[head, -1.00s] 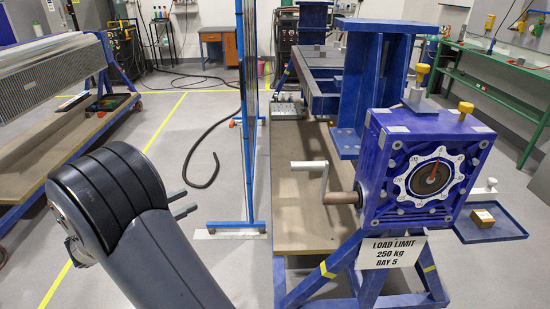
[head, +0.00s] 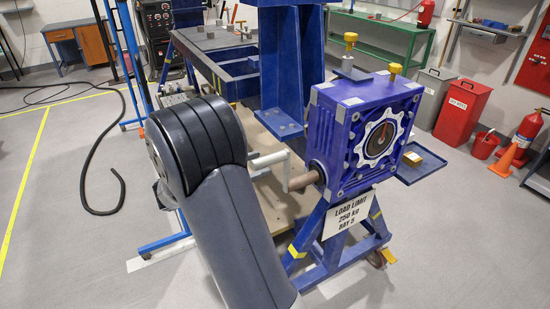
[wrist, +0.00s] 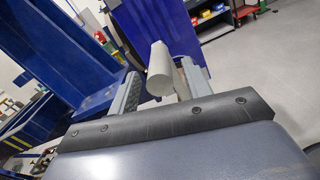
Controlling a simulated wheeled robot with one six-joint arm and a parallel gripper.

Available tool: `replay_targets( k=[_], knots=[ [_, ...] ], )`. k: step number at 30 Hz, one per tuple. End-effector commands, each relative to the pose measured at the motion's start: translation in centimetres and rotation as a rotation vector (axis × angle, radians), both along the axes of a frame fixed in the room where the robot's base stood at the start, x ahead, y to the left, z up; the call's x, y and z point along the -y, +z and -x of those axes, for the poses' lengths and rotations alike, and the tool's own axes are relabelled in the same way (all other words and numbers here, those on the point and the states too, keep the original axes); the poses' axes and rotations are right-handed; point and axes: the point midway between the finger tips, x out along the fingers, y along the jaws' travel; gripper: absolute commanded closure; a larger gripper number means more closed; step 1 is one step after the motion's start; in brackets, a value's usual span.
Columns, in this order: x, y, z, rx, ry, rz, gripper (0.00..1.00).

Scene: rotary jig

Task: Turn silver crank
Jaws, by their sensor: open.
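The silver crank (head: 289,171) sticks out from the left side of the blue gearbox (head: 343,150) on a brown shaft (head: 304,180). Its arm rises from the shaft, and its pale handle (head: 272,158) points left towards my arm. In the wrist view the round handle (wrist: 160,70) lies between the two fingers of my gripper (wrist: 161,68). My gripper is open. A gap shows on the left finger's side; the handle is nearer the right finger, and I cannot tell whether they touch. In the head view my arm hides most of my gripper.
The gearbox sits on a blue stand with a load limit sign (head: 336,218). A blue upright beam (head: 288,75) stands just behind the crank. A small tray (head: 421,168) sticks out at the right. The floor in front is clear.

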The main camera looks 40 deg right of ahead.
Motion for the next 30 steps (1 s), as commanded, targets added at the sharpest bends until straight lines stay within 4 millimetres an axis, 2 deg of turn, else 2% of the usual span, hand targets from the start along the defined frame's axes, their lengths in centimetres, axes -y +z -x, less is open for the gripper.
replay_targets(
  k=[3,9,20,30],
  knots=[
    [2.2,0.1,0.6,0.0,-0.004,0.0,0.53],
    [4.2,0.0,1.0,0.0,-0.001,0.0,0.53],
    [4.7,0.0,1.1,0.001,0.001,-0.001,0.53],
    [4.7,0.0,1.1,0.001,0.001,-0.001,0.8]
  ],
)
